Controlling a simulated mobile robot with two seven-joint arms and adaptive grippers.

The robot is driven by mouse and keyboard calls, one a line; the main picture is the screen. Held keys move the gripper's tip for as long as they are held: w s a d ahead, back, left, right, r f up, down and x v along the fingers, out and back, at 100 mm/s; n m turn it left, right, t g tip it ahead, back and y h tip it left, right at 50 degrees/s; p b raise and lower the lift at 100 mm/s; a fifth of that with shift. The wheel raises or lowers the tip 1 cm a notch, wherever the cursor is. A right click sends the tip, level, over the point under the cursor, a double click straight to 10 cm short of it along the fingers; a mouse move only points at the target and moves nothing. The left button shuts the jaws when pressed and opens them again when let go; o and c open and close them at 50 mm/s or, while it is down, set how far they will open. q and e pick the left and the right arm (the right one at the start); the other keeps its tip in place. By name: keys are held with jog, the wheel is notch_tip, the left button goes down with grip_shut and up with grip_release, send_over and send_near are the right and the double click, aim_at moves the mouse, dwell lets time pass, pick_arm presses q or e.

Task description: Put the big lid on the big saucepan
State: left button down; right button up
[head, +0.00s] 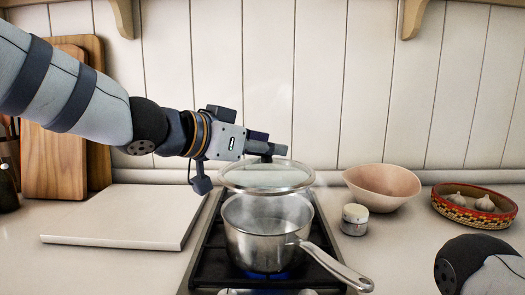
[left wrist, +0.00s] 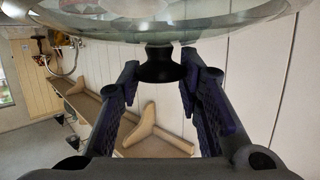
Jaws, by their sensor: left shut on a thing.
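The big saucepan (head: 256,248) is steel and stands on the hob, its handle pointing to the front right. The big lid (head: 262,177) is glass with a steel rim and a dark knob. It is above the saucepan, toward its back rim, and looks roughly level; a small gap seems to show between them. My left gripper (head: 268,150) comes in from the left and is shut on the knob. The left wrist view shows the knob (left wrist: 160,66) between the fingertips and the lid's glass (left wrist: 150,22) beyond it. My right gripper is out of view.
The saucepan stands on a dark hob (head: 212,270) with a blue glow under it. A pale slab (head: 115,220) lies left. A small jar (head: 354,220), a pinkish bowl (head: 382,187) and a patterned bowl with garlic (head: 448,210) stand right. Wooden boards (head: 55,160) lean at the back left.

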aim_at(237, 181)
pick_arm(q)
jog(key=f, duration=0.4)
jog(key=shift+s+d+f, duration=0.15)
jog(key=shift+d+f, duration=0.05)
jog(key=shift+d, duration=0.05)
jog(key=shift+a+f, duration=0.1)
jog(key=shift+f, duration=0.5)
jog(key=shift+f, duration=0.4)
dwell(0.6)
jog(key=c, duration=1.4)
grip_release()
jog(key=shift+f, duration=0.1)
jog(key=v, duration=1)
jog(key=shift+s+a, duration=0.1)
jog(key=shift+a, duration=0.05)
jog(key=shift+s+a, duration=0.2)
jog(key=shift+s, duration=0.05)
